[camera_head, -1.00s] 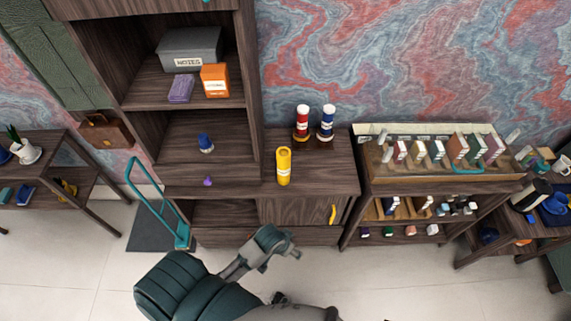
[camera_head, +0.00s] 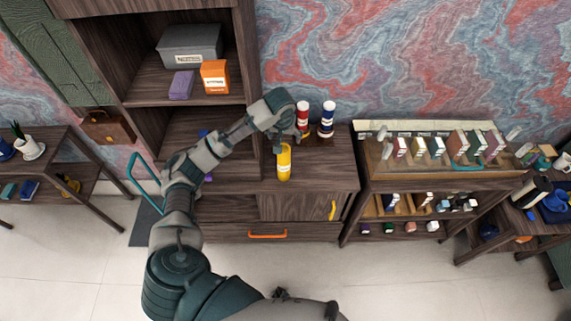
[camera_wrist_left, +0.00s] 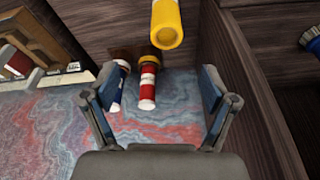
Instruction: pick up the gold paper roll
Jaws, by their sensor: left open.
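The gold paper roll (camera_head: 284,163) is a yellow upright cylinder on top of the low cabinet, beside the tall shelf. It also shows at the top of the left wrist view (camera_wrist_left: 167,25), beyond the fingertips. My left gripper (camera_head: 287,132) is over the cabinet, just above and behind the roll in the head view. In the wrist view its two fingers (camera_wrist_left: 160,88) are spread wide with nothing held between them. The roll appears apart from both fingers. My right gripper is not in view.
A red-and-white roll (camera_head: 302,114) and a blue-and-white roll (camera_head: 326,121) stand behind the gold one. The tall shelf's side wall (camera_wrist_left: 225,60) is close to my left gripper. A display stand (camera_head: 440,180) with several small boxes is at right. Bare cabinet top lies right of the roll.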

